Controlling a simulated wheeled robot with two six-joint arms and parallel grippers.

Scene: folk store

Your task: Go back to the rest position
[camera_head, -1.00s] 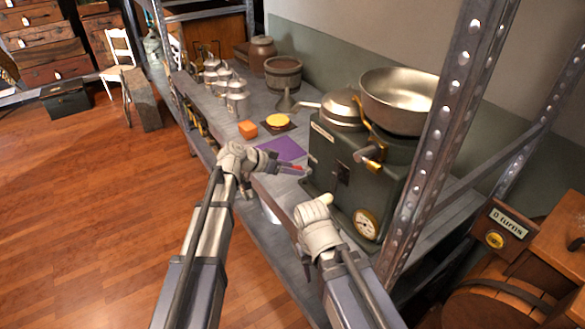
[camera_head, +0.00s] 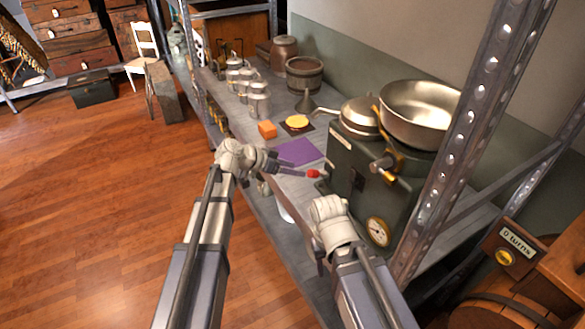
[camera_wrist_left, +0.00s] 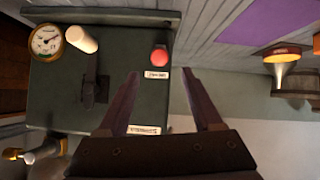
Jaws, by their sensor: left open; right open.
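My left gripper (camera_head: 290,172) reaches over the front edge of the bench, beside a dark green machine (camera_head: 345,165). In the left wrist view its two dark fingers (camera_wrist_left: 160,78) are apart with nothing between them. The machine's red knob (camera_head: 313,174) shows close to the fingertips; in the left wrist view the red knob (camera_wrist_left: 159,56) lies beyond them. My right gripper (camera_head: 320,255) hangs low in front of the machine, mostly hidden behind its own pale wrist. No held object shows there.
Steel pans (camera_head: 420,108) sit on top of the machine. A metal shelf post (camera_head: 465,150) stands right of it. Wooden floor at left is clear.

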